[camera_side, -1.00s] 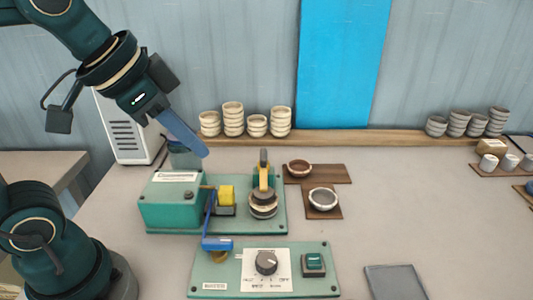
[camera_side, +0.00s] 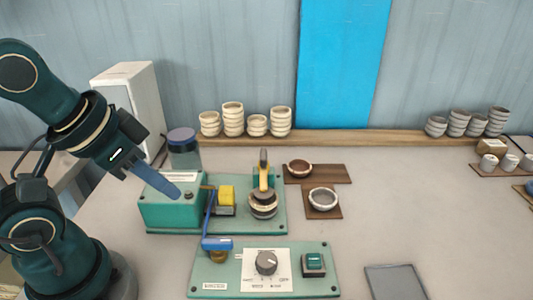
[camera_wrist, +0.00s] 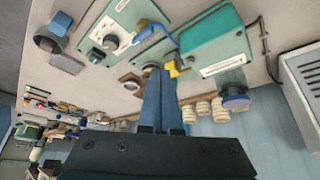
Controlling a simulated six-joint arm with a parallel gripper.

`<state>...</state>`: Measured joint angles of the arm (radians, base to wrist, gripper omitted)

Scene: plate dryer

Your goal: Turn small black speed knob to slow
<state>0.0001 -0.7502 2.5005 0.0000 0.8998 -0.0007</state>
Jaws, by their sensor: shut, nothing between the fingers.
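A larger dark dial knob (camera_side: 266,262) stands on a white printed plate on the front green panel (camera_side: 225,272); this dial also shows in the wrist view (camera_wrist: 111,41). My gripper (camera_side: 177,193) is shut and empty, its blue fingers pointing down to the right. In the wrist view the shut fingers (camera_wrist: 158,73) point up the picture.
A blue lever (camera_side: 217,243) and a green switch (camera_side: 313,263) are on the front panel. A yellow block (camera_side: 227,195) and a stack with a yellow handle (camera_side: 264,175) stand right of the box. A blue-lidded jar (camera_side: 184,148) stands behind it. The table's right middle is clear.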

